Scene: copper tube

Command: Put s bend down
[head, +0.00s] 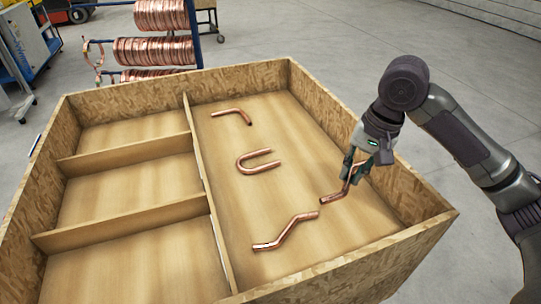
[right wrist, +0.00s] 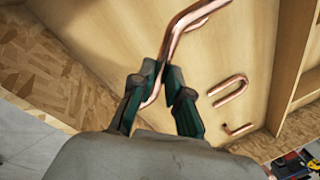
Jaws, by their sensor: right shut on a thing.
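My right gripper (head: 356,169) is over the right compartment of the wooden crate. It is shut on a copper s bend (head: 336,197), which slants down to the left from the fingers. A second copper s bend (head: 284,233) lies on the floor just left of and nearer than the held one. My left gripper is not in view.
A U-shaped tube (head: 257,162) and an elbow tube (head: 234,113) lie farther back in the same compartment. The crate's divider (head: 207,190) separates it from several empty compartments at left. Copper coils (head: 155,50) hang on a rack behind the crate.

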